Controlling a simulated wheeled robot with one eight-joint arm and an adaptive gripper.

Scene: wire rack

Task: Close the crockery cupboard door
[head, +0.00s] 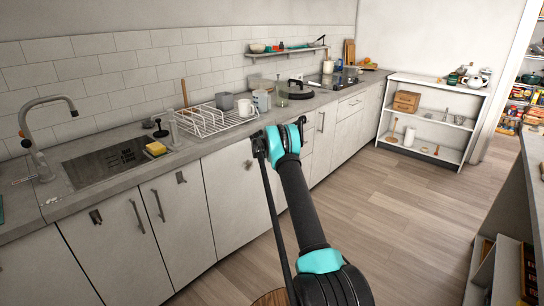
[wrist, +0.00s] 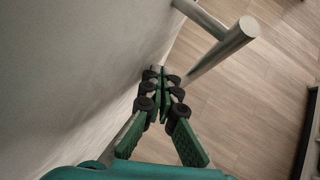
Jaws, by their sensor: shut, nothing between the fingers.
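White cupboard doors (head: 240,195) run along the front of the counter in the head view. I cannot tell which is the crockery cupboard door, and none clearly stands ajar; my arm hides part of the row. My gripper (head: 280,138) is in front of the row, past the dish rack. In the wrist view my gripper (wrist: 162,78) is shut and empty, its fingers close beside a pale upright panel (wrist: 70,70). A round metal bar handle (wrist: 225,45) sticks out beyond the fingertips, to the right. I cannot tell whether the fingers touch the panel.
The grey counter (head: 100,200) holds a sink, a white wire dish rack (head: 215,122) and mugs. A low white shelf unit (head: 425,120) stands at the back. The wooden floor (head: 410,215) right of my arm is clear. Another counter edges the far right.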

